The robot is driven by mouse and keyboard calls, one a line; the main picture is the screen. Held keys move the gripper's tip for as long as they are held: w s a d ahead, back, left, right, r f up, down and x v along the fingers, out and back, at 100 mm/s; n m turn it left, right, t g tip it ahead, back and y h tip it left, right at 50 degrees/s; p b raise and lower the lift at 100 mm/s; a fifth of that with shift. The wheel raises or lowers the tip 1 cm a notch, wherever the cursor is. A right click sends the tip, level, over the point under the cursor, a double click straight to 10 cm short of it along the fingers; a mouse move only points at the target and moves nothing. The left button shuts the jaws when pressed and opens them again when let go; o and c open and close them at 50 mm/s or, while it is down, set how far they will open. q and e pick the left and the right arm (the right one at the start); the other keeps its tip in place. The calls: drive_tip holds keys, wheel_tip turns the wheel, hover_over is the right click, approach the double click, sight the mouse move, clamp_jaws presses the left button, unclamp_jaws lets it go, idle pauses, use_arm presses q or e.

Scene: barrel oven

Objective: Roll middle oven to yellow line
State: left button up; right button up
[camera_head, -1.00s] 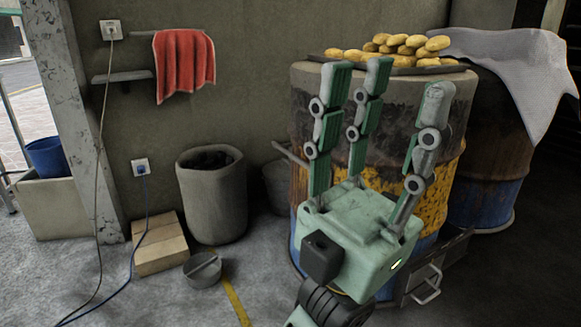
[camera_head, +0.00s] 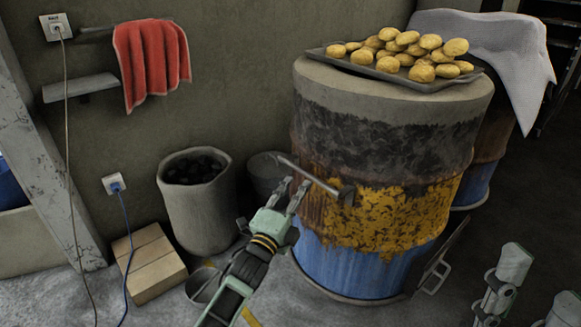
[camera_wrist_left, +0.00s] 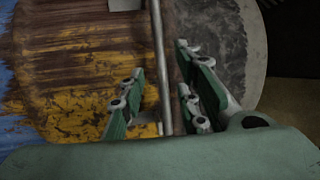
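The middle oven (camera_head: 385,215) is an upright barrel, blue below, with a worn yellow band, dark soot and a grey top. It also fills much of the left wrist view (camera_wrist_left: 75,75). A metal bar handle (camera_head: 310,175) sticks out from its left side. My left gripper (camera_head: 290,195) is at this bar. In the left wrist view, the bar (camera_wrist_left: 162,60) runs between its fingers, which stand apart on both sides. I cannot tell if they touch it. The yellow line (camera_head: 250,317) shows as a short piece on the floor, mostly hidden by my left arm. My right gripper (camera_head: 530,285) is partly cut off at bottom right.
A tray of buns (camera_head: 400,60) lies on the oven top. A grey bin (camera_head: 200,210), a box (camera_head: 150,265) and a low round container (camera_head: 203,285) stand to the left. Another barrel with a cloth (camera_head: 490,45) stands behind right. Dark floor is free at right.

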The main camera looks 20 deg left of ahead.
sight(308, 175)
use_arm(q)
drive_tip(key=shift+b+x, duration=1.45)
drive_tip(key=shift+x, duration=2.45)
drive_tip(key=shift+c, duration=0.2)
clamp_jaws()
